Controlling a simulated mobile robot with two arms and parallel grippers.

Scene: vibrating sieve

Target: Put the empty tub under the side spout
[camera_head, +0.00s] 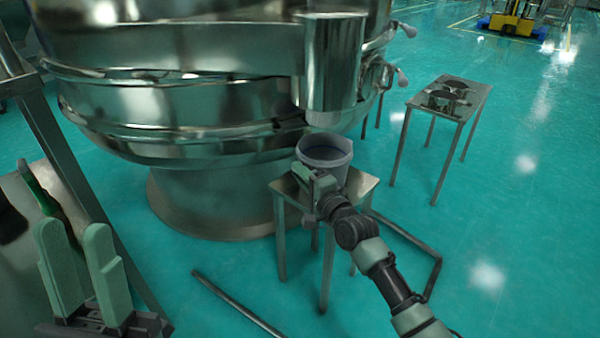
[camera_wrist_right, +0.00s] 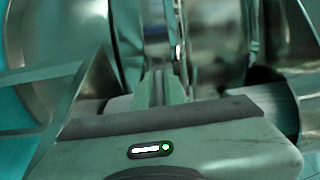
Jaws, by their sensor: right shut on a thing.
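The tub (camera_head: 338,168) is a light grey, round, open-topped container. It stands upright at a small metal table, below the side spout (camera_head: 331,65), a wide shiny metal tube on the sieve. Its inside looks empty as far as I can see. My right gripper (camera_head: 314,182) is shut on the near left side of the tub's wall. My right gripper's fingers (camera_wrist_right: 165,88) also show in the right wrist view, close together. I cannot tell whether the tub's base touches the tabletop. My left gripper (camera_head: 75,232) is open and empty at the lower left.
The small metal table (camera_head: 361,187) stands beside the sieve's base (camera_head: 215,200). Another metal table (camera_head: 467,97) with metal parts on it is at the right. A metal bar (camera_head: 237,303) lies low on the floor.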

